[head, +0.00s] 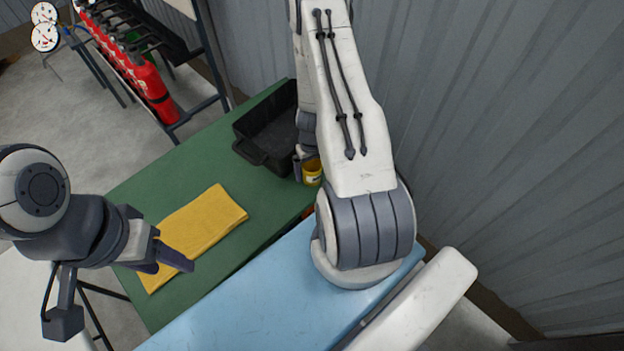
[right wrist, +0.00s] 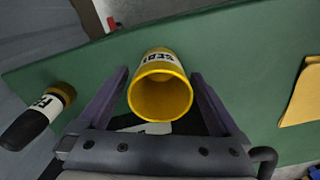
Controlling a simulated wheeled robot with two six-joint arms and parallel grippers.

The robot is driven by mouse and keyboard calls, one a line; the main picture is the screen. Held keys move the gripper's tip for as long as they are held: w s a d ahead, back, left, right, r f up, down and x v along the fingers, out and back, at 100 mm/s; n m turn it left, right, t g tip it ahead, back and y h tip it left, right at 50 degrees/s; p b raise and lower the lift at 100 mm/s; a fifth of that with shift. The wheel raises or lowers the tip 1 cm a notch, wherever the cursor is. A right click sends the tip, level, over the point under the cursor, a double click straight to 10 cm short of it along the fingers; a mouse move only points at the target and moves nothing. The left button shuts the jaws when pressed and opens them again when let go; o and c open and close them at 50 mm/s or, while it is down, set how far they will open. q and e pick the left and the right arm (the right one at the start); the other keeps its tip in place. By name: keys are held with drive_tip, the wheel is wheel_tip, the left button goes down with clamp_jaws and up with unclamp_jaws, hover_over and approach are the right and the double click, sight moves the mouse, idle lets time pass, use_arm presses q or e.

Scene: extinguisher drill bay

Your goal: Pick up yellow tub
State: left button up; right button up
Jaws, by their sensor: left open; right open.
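The yellow tub (right wrist: 162,92) shows in the right wrist view with its open mouth facing the camera and a white lettered label on its side. It lies between the two spread fingers of my right gripper (right wrist: 160,73), which is open; I cannot tell whether they touch it. In the head view the tub (head: 312,172) is partly hidden by my right arm, beside the black tray on the green table. My left gripper (head: 170,265) is open and empty, over the yellow cloth's near end.
The black tray (head: 270,133) stands on the green table (head: 150,185) beside the wall. A folded yellow cloth (head: 205,222) lies on the table. A dark cylinder with a white label (right wrist: 38,118) is left of my right gripper. Red extinguishers (head: 150,85) hang on a rack beyond.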

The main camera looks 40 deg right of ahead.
drive_tip(key=shift+f+b, duration=0.3)
drive_tip(key=shift+f, duration=0.5)
drive_tip(key=shift+r, duration=0.1)
drive_tip(key=c, duration=1.5)
drive_tip(key=shift+r, duration=0.15)
